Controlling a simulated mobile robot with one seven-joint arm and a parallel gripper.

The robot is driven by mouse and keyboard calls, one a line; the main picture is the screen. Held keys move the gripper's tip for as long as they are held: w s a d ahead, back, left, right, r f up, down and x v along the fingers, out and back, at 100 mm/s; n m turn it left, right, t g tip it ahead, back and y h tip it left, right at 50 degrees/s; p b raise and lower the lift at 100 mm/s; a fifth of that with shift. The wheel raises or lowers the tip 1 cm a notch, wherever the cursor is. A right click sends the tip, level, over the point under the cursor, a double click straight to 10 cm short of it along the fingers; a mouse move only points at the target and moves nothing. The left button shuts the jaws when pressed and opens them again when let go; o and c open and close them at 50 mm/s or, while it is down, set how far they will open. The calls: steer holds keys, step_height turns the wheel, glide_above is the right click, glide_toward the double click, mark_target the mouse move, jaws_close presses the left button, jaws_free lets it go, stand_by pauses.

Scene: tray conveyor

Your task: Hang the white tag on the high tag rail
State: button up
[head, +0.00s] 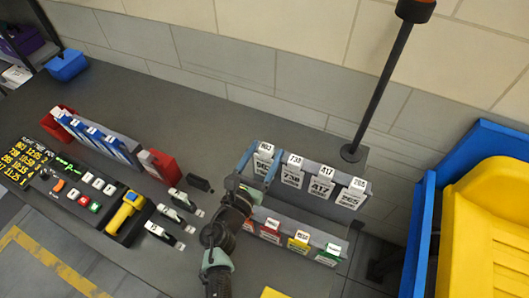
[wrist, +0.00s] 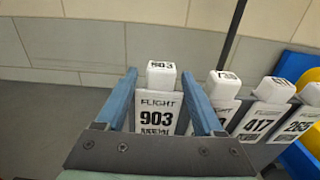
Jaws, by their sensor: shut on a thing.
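My gripper (head: 261,160) has its blue fingers on both sides of a white tag marked 903 (head: 265,149) and is shut on it. In the wrist view the white tag (wrist: 156,110) stands upright between the fingers, its face reading FLIGHT 903. The tag is at the left end of the high tag rail (head: 334,178), in line with the tags there. Whether it touches the rail is hidden by my gripper.
White tags 738 (head: 292,172), 417 (head: 322,182) and 265 (head: 352,193) hang on the high rail, to the right. A lower rail carries red, yellow (head: 299,241) and green tags. A black pole (head: 383,85) stands behind the high rail.

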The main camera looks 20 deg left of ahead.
steer(key=o, duration=1.4)
steer(key=s, duration=0.4)
steer(key=s+b, duration=0.1)
steer(key=s, duration=0.8)
steer(key=shift+a, duration=0.25)
